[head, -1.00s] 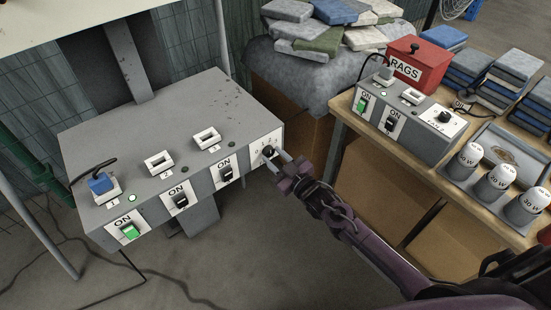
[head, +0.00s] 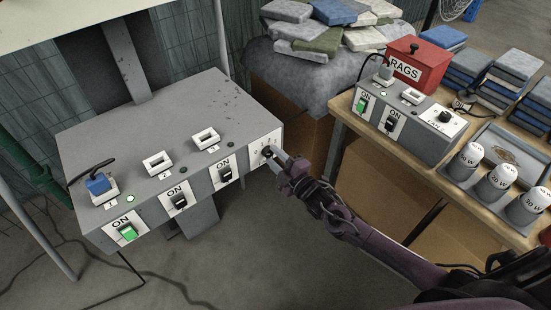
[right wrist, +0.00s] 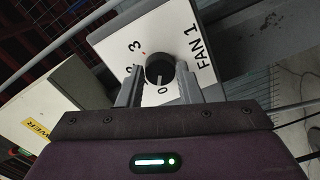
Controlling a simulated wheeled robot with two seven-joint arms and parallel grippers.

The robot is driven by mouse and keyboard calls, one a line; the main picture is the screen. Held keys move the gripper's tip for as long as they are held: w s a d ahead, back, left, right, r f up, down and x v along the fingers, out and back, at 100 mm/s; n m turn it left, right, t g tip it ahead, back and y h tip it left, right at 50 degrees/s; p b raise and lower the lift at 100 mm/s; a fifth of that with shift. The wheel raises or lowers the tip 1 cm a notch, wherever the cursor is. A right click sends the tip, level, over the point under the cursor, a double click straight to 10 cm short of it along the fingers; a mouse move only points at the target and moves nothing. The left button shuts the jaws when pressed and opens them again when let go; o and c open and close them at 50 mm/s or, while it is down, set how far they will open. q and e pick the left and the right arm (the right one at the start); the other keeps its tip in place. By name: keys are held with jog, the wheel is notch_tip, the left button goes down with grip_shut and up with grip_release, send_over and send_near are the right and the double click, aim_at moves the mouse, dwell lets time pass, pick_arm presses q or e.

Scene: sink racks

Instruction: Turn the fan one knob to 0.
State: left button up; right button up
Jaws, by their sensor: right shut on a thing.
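The fan one knob (right wrist: 159,68) is a round black knob on a white plate marked FAN 1 (right wrist: 193,40) in the right wrist view. In the head view the knob (head: 268,152) sits on the right end of the large grey box (head: 200,115). My right gripper (right wrist: 158,84) is shut on the knob, with a grey finger at each side. The knob's exact pointer setting is hard to read. My left gripper is not in view.
The large box's front carries switches marked ON, the leftmost one (head: 128,232) green. To the right, a wooden table (head: 345,112) holds a smaller grey control box (head: 425,130) with its own knob, a red RAGS box (head: 420,65) and several white-topped cylinders.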

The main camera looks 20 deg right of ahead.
jog(key=shift+n, duration=1)
jog(key=o, duration=1)
jog(key=v, duration=0.8)
